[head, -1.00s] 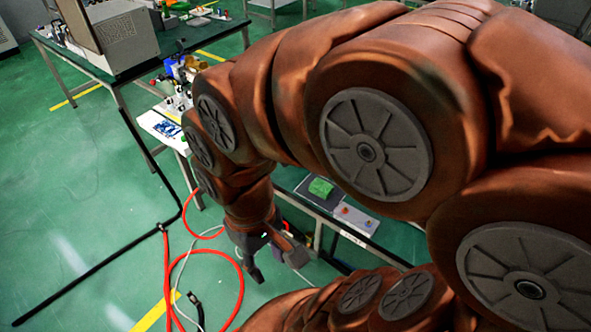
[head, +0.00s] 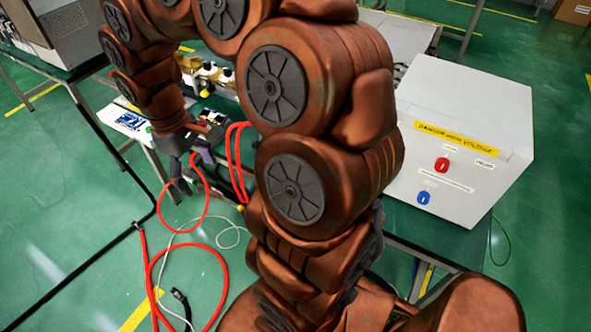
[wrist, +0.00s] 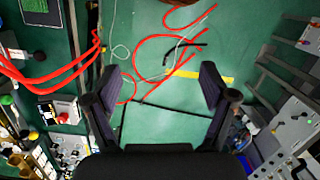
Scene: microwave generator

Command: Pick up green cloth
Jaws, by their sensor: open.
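A small green patch (wrist: 35,5), which looks like the green cloth, lies on a dark plate at the top left edge of the wrist view, partly cut off by the frame. The cloth does not show in the head view, where my arm covers the middle. My gripper (head: 187,174) is at the left of the head view, pointing down beside the bench and above the red hoses. In the wrist view my gripper (wrist: 161,72) is open, with only floor and hoses between its fingers. It is well apart from the green patch.
A white high-voltage box (head: 462,140) stands on the bench at right. Red hoses (head: 205,250) and a pale cable lie over the green floor. A black frame bar (head: 150,217) runs at left. Small bench equipment (head: 210,78) stands behind my gripper. Open floor lies at lower left.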

